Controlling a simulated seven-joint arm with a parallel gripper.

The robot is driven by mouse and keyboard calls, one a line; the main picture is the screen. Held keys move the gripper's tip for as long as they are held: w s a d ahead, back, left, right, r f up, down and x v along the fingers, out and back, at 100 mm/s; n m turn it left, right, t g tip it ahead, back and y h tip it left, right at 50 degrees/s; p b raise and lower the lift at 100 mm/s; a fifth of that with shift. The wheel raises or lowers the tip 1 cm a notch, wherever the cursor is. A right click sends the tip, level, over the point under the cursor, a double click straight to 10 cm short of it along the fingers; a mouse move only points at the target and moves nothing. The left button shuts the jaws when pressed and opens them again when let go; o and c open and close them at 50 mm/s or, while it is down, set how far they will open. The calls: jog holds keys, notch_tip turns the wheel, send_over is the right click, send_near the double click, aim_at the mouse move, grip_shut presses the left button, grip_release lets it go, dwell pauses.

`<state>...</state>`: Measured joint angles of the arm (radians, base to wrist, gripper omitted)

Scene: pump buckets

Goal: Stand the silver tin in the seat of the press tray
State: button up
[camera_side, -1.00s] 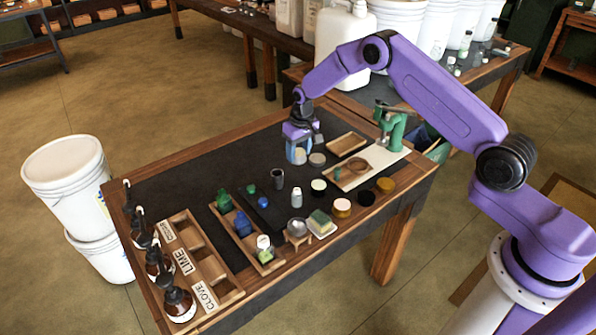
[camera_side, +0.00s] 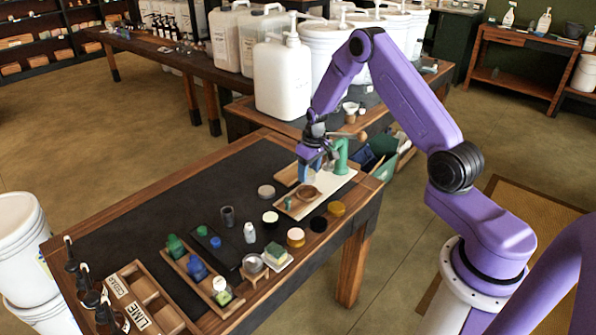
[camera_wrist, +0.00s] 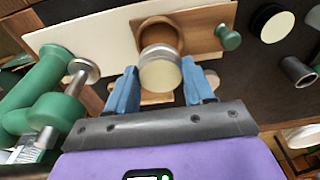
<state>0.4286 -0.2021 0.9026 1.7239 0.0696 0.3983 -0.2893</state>
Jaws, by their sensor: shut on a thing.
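My gripper (camera_wrist: 161,84) is shut on the silver tin (camera_wrist: 160,70), which has a pale cream top and a silver rim. Its blue fingers stand on either side of the tin. The press tray (camera_wrist: 203,28) is wooden, with a round seat (camera_wrist: 160,32) and a green knob (camera_wrist: 228,38). In the wrist view the tin overlaps the near part of the seat, and its height above it is unclear. In the side view my gripper (camera_side: 311,170) is just behind the press tray (camera_side: 291,206); the tin is hard to make out there.
The green press (camera_side: 341,156) stands close to my gripper, on a white board (camera_side: 335,182). A wooden tray (camera_side: 286,175) lies behind. Several tins, a dark cup (camera_side: 227,215) and a white bottle (camera_side: 249,232) stand in front. The dark mat at left is mostly clear.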

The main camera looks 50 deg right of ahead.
jog(key=shift+f, duration=1.85)
jog(key=shift+f, duration=0.95)
dwell(0.5)
jog(key=o, duration=1.1)
jog(key=shift+c, duration=0.2)
jog(key=shift+r, duration=3.5)
